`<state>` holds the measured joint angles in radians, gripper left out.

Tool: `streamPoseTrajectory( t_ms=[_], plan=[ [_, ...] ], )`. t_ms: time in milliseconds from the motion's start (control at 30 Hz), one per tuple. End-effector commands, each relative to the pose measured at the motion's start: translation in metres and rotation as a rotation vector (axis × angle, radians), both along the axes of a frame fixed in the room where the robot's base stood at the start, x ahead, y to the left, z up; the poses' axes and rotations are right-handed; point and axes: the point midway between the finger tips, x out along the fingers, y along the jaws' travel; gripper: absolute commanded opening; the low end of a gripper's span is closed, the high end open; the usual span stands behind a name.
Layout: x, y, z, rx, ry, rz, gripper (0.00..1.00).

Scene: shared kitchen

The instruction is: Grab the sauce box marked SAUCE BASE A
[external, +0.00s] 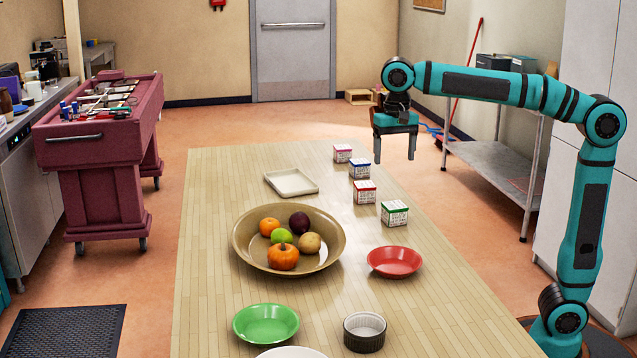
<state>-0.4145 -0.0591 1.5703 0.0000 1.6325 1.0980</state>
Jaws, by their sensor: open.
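Several small white sauce boxes stand in a slanting row on the wooden table (225,200). My gripper (395,156) points down, open and empty, above the table's right side. In the picture it is just right of the pink-topped and blue-topped boxes and touches none.
A beige tray (291,182) lies left of the boxes. A wide bowl (243,243) holds fruit and vegetables. A red bowl (395,262), a green bowl (266,324) and a ribbed cup (365,332) stand nearer. The table's far left is clear.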

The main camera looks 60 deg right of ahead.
Motion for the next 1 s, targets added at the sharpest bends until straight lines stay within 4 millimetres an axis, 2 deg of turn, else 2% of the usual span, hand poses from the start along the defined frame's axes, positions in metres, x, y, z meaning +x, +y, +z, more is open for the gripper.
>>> streamPoseTrajectory(
  t_ms=[600, 1000],
  plan=[
    [-0.001, -0.001, -0.102, 0.000, 0.000, 0.001, 0.79],
    [-0.002, -0.004, -0.126, 0.001, -0.001, 0.001, 0.79]
  ],
)
